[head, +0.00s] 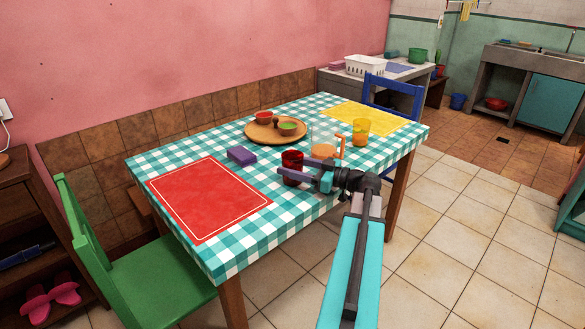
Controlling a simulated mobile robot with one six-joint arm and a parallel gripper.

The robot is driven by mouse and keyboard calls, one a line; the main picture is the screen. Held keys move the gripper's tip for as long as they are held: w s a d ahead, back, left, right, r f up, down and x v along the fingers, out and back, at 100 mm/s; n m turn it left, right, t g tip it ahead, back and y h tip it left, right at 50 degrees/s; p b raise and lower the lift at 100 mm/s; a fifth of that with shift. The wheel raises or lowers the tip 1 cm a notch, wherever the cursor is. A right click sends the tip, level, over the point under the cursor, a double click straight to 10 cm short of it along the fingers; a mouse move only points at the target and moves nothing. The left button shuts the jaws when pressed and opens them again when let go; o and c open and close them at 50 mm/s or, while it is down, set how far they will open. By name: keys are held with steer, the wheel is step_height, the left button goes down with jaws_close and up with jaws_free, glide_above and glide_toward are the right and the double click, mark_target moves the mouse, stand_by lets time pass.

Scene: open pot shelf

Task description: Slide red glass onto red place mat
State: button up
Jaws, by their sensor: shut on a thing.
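The red glass (291,161) is a dark red tumbler near the front edge of the checkered table, right of the red place mat. The red place mat (208,197) lies flat at the near left end of the table, with nothing on it. My gripper (296,169) reaches in from the right and is shut on the red glass. The glass looks upright; I cannot tell whether its base touches the table. Part of its lower side is hidden by a finger.
A purple sponge-like block (242,156) lies between mat and glass, toward the back. A round wooden board (262,138) holds small bowls. A clear jug (323,140) and a yellow glass (361,128) stand right of my gripper. A green chair (150,270) is at the near left.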

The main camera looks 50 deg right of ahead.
steer(key=shift+w+a+b, duration=0.2)
steer(key=shift+a+b, duration=0.5)
steer(key=shift+a, duration=0.95)
steer(key=shift+w+a+b, duration=0.15)
steer(key=shift+a+b, duration=0.5)
steer(key=shift+a, duration=1)
steer(key=shift+f+b, duration=0.1)
steer(key=shift+b, duration=0.35)
steer(key=shift+w+a+b, duration=0.2)
steer(key=shift+a+b, duration=0.65)
steer(key=shift+b, duration=2)
steer(key=shift+w+a+b, duration=0.15)
steer(key=shift+a+b, duration=1.7)
steer(key=shift+b, duration=4.8)
